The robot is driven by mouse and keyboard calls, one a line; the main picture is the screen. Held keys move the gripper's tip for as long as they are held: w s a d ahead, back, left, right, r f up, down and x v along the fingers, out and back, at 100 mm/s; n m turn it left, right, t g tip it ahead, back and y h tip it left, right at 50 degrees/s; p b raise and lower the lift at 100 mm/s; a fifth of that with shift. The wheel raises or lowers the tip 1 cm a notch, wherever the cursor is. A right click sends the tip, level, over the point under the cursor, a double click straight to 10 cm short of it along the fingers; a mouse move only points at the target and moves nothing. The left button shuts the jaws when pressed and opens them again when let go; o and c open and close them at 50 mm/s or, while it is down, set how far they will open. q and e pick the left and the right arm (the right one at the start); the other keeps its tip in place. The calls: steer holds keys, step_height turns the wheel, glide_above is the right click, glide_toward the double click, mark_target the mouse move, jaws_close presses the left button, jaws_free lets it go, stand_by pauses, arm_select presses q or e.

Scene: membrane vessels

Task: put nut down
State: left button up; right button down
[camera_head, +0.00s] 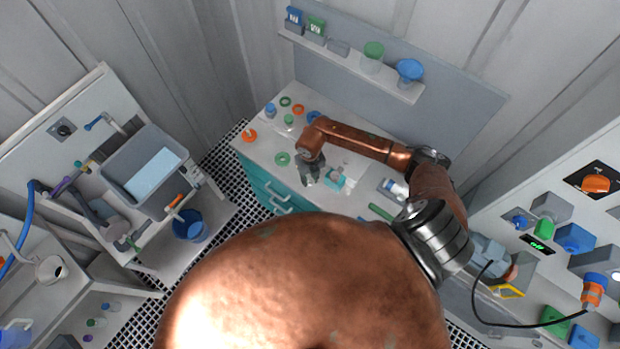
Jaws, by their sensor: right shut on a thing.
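My right gripper (311,178) reaches over the white worktop (262,147), low near its front edge and above the teal drawers. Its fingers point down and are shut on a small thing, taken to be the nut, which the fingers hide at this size. A green ring (282,158) lies flat on the worktop just left of the gripper, apart from it. Other rings lie farther back: a green one (285,101), an orange one (298,108) and a blue one (313,116). My left gripper is not in view.
A teal block (336,179) stands close right of the gripper. An orange piece (249,136) and a blue-capped item (270,110) are at the worktop's left. A shelf (345,60) with funnels is behind. A grey basin (119,171) stands left. Connector panels fill the right.

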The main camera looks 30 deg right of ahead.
steer(key=shift+f, duration=0.2)
steer(key=c, duration=1.7)
jaws_free()
steer(key=shift+r, duration=0.1)
steer(key=shift+r, duration=0.1)
steer(key=shift+w+r, duration=0.1)
steer(key=shift+r, duration=0.25)
step_height(320, 180, up, 11)
steer(key=b, duration=0.2)
steer(key=shift+r+b, duration=0.2)
steer(key=shift+b, duration=0.1)
